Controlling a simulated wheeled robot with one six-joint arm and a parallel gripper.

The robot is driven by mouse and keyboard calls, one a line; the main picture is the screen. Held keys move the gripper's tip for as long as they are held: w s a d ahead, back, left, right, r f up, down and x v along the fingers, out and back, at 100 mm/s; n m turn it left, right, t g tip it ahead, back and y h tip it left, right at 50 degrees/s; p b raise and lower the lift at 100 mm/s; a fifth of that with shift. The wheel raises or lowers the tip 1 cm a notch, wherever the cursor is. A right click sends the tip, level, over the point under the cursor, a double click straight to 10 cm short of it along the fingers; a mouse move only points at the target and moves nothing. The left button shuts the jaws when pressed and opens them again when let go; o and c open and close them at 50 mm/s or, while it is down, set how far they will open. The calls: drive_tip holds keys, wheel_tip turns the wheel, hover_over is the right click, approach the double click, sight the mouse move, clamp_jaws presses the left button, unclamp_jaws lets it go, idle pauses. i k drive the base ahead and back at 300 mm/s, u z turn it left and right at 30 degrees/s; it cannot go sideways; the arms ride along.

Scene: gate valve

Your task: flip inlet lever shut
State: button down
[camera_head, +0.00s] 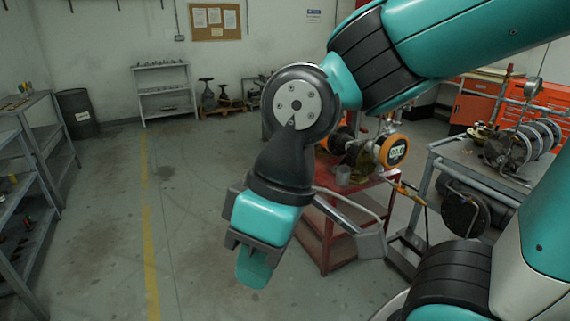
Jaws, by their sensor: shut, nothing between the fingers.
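My gripper (253,272) hangs in the middle foreground with its teal fingertips pointing down and together. It is shut and empty, over open floor left of the red bench. The red bench (318,240) carries brassy and dark pipework (350,150) and an orange round gauge (394,151) with a digital display. A thin orange-yellow bar (407,192) sticks out at the right of the bench, low and slanting. I cannot tell whether it is the inlet lever. My arm hides the left part of the pipework, so no lever can be made out for sure.
A grey cart (462,160) with metal fittings (520,145) stands right of the bench, close to it. Grey shelves (40,150) line the left side. A dark barrel (78,113) and a small rack (163,92) stand at the back. The floor at left is clear.

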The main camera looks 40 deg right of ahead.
sight(404, 183)
drive_tip(key=u, duration=0.15)
drive_tip(key=i, duration=1.6)
drive_tip(key=z, duration=0.8)
drive_tip(key=i, duration=0.9)
drive_tip(key=z, duration=1.25)
drive_tip(key=i, duration=0.45)
drive_tip(key=z, duration=0.4)
